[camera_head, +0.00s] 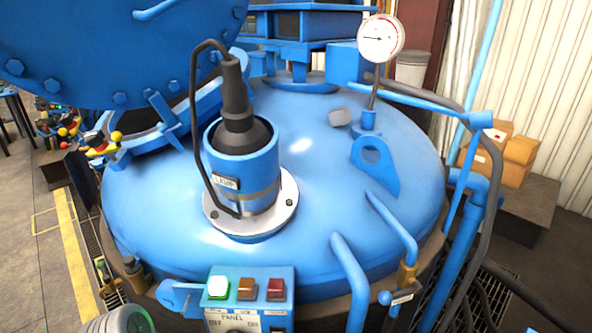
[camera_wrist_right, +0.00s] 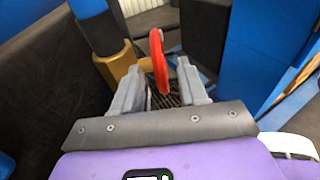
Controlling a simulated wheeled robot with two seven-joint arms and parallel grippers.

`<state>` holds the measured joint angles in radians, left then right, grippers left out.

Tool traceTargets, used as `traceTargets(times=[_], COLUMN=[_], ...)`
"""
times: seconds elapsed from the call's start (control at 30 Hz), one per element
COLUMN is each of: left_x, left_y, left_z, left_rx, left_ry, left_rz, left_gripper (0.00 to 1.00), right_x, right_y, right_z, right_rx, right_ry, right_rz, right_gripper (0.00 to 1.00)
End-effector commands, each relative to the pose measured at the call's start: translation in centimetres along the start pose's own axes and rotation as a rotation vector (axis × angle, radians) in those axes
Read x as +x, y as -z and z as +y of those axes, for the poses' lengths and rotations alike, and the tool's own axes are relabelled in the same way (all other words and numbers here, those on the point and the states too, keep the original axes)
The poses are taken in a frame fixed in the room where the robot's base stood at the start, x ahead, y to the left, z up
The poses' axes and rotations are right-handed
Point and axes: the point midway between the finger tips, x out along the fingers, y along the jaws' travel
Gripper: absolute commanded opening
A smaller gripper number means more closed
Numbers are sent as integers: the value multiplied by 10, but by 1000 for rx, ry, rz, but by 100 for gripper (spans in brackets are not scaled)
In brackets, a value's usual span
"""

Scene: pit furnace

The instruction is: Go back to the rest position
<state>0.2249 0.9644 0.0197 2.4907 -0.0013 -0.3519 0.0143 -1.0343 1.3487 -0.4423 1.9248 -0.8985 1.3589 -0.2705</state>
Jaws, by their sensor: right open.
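My right gripper (camera_wrist_right: 157,72) is in the right wrist view, with its two grey fingers apart. A thin red ring-like part (camera_wrist_right: 160,62), seen nearly edge-on, stands in the gap between the fingers, and a strip of space shows on each side. I cannot tell how far beyond the fingertips it is. A brass-coloured fitting (camera_wrist_right: 118,66) is just left of the fingers. Neither gripper shows in the head view.
The blue furnace lid (camera_head: 320,190) fills the head view, with a lamp unit (camera_head: 240,165), a pressure gauge (camera_head: 380,38) and a button panel (camera_head: 247,290) around it. Blue pipes (camera_head: 350,280) rise at front right. Cardboard boxes (camera_head: 500,155) sit at the right.

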Motion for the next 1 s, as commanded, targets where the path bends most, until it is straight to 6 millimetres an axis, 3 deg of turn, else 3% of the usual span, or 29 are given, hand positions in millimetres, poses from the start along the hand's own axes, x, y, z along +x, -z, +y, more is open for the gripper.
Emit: traceTargets(times=[0.23, 0.47, 0.67, 0.83, 1.0], left_x=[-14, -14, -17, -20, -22], left_y=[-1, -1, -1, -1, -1], left_z=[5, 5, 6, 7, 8], left_rx=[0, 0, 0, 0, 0], left_ry=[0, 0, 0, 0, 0], left_rz=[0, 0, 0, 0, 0], left_gripper=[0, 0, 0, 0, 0], right_x=[-10, 8, -17, -45, -40], right_y=[-9, 64, 116, 139, 142], right_z=[-32, -94, -139, -137, -109], right_rx=[-12, 48, 275, 646, 1088], right_ry=[37, 384, 806, 1195, 1492], right_rz=[204, 578, 929, 1154, 1226], right_gripper=[43, 43, 43, 43, 43])
